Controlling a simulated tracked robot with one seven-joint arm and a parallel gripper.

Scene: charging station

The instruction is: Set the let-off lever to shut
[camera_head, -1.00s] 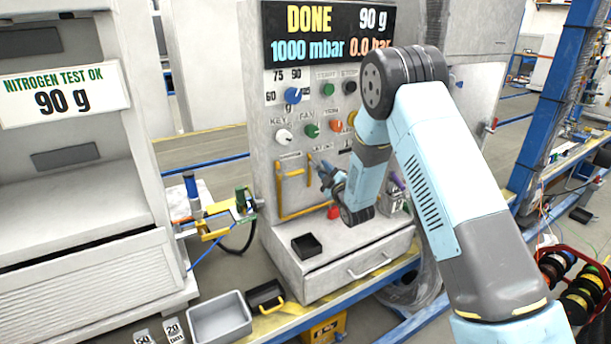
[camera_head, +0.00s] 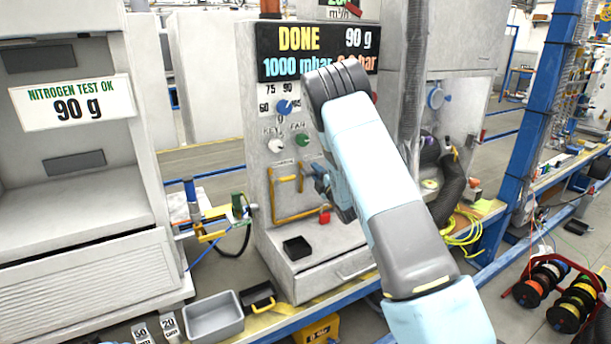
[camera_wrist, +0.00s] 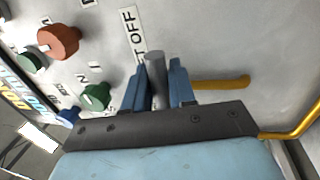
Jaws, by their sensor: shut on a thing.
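The let-off lever (camera_wrist: 156,78) is a grey rounded handle beside the white label ending in "T OFF" (camera_wrist: 133,35) in the wrist view. My gripper (camera_wrist: 159,68) has its two blue fingers on either side of the lever and is shut on it. In the head view my gripper (camera_head: 320,181) is at the front of the grey panel (camera_head: 258,150), right of the yellow pipe (camera_head: 271,195). My arm hides the lever and part of the panel there.
Green (camera_wrist: 97,97) and red (camera_wrist: 60,42) knobs stick out to the left.

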